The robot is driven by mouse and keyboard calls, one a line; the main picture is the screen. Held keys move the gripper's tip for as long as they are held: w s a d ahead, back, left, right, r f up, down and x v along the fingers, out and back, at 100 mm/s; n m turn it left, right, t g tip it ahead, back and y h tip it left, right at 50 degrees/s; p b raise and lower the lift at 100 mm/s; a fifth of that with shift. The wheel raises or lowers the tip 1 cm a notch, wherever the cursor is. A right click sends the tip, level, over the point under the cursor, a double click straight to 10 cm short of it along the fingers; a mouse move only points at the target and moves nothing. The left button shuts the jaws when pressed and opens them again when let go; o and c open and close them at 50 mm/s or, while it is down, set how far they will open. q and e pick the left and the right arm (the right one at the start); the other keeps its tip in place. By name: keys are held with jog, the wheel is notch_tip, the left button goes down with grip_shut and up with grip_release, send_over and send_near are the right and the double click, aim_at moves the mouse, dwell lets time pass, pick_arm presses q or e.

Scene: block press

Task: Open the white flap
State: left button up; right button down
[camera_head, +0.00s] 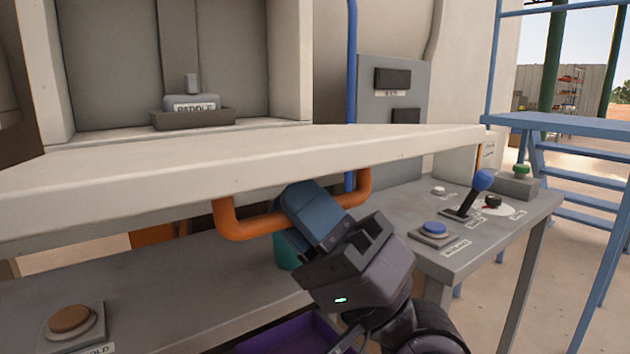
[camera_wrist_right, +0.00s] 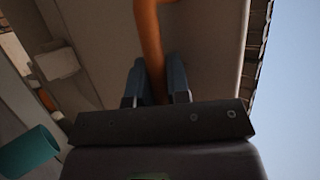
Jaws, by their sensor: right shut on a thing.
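The white flap (camera_head: 250,160) spans the head view as a thick, slightly tilted panel, with its front edge facing me. An orange handle (camera_head: 240,228) hangs from its underside. My right gripper (camera_head: 300,205) is shut on the handle's bar, and its blue fingers sit around the middle of it. In the right wrist view the orange handle (camera_wrist_right: 150,45) runs down between the two fingers (camera_wrist_right: 157,85). The underside of the flap (camera_wrist_right: 210,45) lies behind it. My left gripper is not in view.
A grey console (camera_head: 490,225) on the right carries a blue-knobbed lever (camera_head: 482,180) and a blue button (camera_head: 434,229). A brown button (camera_head: 70,319) is at lower left. A purple tray (camera_head: 290,335) is below the gripper. Blue stairs (camera_head: 570,160) stand far right.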

pick_arm(q)
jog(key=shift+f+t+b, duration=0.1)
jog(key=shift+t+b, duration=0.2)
jog(key=shift+b, duration=0.1)
pick_arm(e)
jog(key=shift+a+f, duration=0.1)
jog(key=shift+f, duration=0.9)
jog(key=c, duration=1.1)
grip_release()
pick_arm(q)
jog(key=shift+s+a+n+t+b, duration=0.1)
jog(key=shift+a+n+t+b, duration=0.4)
jog(key=shift+b, duration=0.85)
pick_arm(e)
jog(key=v, duration=1.1)
